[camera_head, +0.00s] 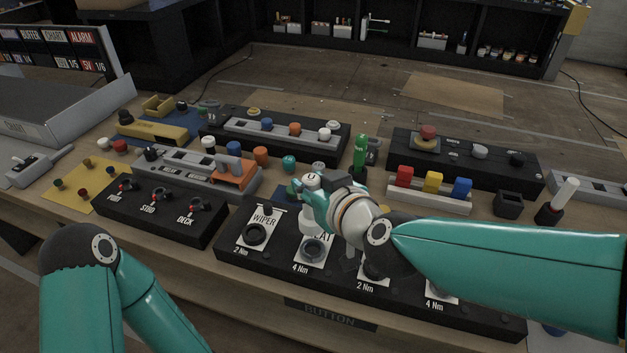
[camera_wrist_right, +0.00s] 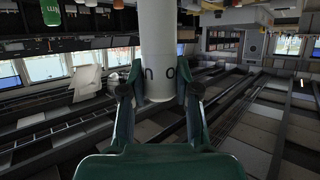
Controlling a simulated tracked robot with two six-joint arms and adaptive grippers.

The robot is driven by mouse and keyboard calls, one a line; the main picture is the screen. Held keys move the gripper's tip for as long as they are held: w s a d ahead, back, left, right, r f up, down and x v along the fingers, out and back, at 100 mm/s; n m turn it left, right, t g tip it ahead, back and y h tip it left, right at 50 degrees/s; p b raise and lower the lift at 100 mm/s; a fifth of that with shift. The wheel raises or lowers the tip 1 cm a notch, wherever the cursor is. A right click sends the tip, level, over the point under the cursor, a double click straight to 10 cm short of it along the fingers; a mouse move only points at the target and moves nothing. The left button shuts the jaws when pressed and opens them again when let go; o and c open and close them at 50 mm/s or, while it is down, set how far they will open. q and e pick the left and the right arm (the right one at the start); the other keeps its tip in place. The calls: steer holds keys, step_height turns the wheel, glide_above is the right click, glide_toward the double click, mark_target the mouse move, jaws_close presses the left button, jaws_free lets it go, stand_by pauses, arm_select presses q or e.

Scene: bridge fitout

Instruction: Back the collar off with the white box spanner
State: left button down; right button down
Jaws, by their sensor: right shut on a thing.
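My right gripper (camera_head: 304,196) is shut on a white cylinder, the white box spanner (camera_head: 308,222), over the black panel (camera_head: 285,262). In the right wrist view the spanner (camera_wrist_right: 157,48) stands between the two fingers, with dark lettering on its side. In the head view its lower end is just above or at the black ring collar (camera_head: 314,249) of the second station, marked 4 Nm; I cannot tell whether they touch. Another collar (camera_head: 255,235) sits under the WIPER label. Two more stations are partly hidden by my right arm. My left gripper is out of view.
Behind the panel are a green bottle-like object (camera_head: 360,150), a rack of red, yellow and blue blocks (camera_head: 430,207) and an orange-topped grey unit (camera_head: 232,174). A white-handled object (camera_head: 564,195) stands in a black holder at right. A switch box (camera_head: 158,212) sits at left.

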steer(key=shift+s+d+f+b, duration=0.1)
steer(key=shift+s+f+b, duration=0.05)
steer(key=shift+f+b, duration=0.3)
step_height(320, 180, down, 6)
steer(key=b, duration=0.4)
steer(key=shift+r+b, duration=0.25)
steer(key=shift+b, duration=0.05)
steer(key=shift+f, duration=0.3)
stand_by(1.0)
steer(key=shift+s+f, duration=0.1)
steer(key=shift+f, duration=0.1)
stand_by(0.6)
